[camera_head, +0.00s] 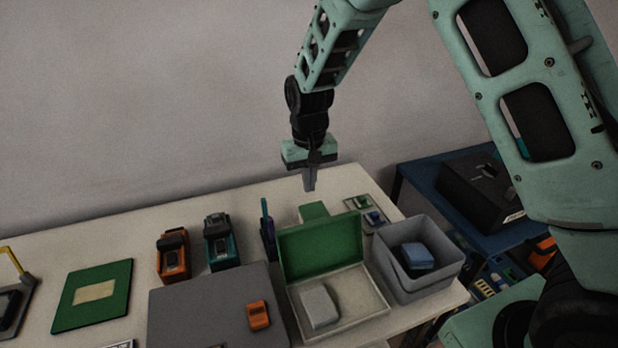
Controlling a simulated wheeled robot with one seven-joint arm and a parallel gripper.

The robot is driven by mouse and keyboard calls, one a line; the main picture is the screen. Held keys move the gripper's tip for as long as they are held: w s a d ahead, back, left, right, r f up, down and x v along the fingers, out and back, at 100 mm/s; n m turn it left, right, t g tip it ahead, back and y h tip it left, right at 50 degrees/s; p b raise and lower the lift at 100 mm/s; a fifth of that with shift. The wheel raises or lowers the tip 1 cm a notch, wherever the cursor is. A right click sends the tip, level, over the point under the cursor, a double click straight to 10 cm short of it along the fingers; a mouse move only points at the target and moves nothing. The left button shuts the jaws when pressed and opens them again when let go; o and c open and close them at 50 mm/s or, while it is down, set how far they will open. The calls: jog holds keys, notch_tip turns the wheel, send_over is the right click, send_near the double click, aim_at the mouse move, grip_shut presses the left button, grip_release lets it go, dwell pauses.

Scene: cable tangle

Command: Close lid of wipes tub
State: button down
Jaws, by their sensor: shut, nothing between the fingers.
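The wipes tub (357,288) is a shallow, pale, open box near the front right of the table. Its green lid (322,246) stands raised along the back edge, with its inner face towards me. A light grey block (319,307) lies inside the tub at the left. My gripper (309,187) points down above and behind the lid, near the table's back edge. Its fingers are shut and empty, and it appears apart from the lid. The back of the lid is hidden.
A grey bin (438,285) holding a blue block (417,256) stands close right of the tub. A grey case (200,312) with an orange item (259,315) lies close left. Orange (172,255) and teal (221,242) devices stand behind it.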

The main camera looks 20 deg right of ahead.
notch_tip(320, 180, down, 7)
jog(key=shift+s+f+p, duration=0.1)
jog(key=shift+s+p, duration=0.05)
jog(key=shift+p, duration=0.55)
jog(key=shift+s+r+p, duration=0.35)
jog(key=shift+s+r, duration=0.05)
jog(key=shift+s, duration=0.25)
jog(key=shift+s+r+p, duration=0.3)
jog(key=shift+s+r, duration=0.05)
jog(key=shift+s, duration=0.85)
